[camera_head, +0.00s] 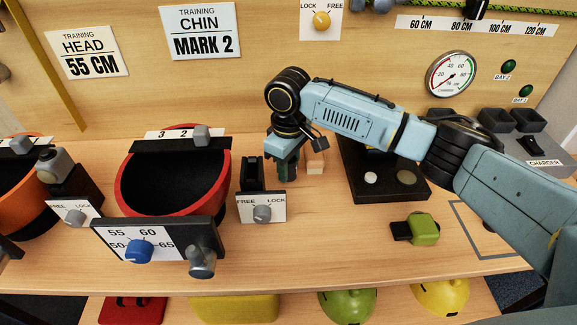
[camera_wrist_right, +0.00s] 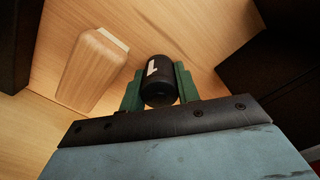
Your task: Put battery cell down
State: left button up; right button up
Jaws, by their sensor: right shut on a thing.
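The battery cell (camera_wrist_right: 158,85) is a small black cylinder with a white mark, seen in the right wrist view. My right gripper (camera_wrist_right: 157,88) is shut on it, with one green finger on each side. In the head view my right gripper (camera_head: 287,168) points down just above the table, between the black lock bracket and a wooden block. The cell is hard to make out there. I cannot tell whether it touches the table. My left gripper is not in view.
The wooden block (camera_head: 315,160) stands close right of my right gripper. A lock bracket (camera_head: 263,208) stands left of it, beside a red bowl (camera_head: 124,182). A black tray (camera_head: 408,190) lies to the right, with a green-and-black item (camera_head: 424,230) in front. Table space below the gripper is clear.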

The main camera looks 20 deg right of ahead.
jog(key=shift+f, duration=0.1)
jog(key=o, duration=1)
jog(key=shift+o, duration=0.2)
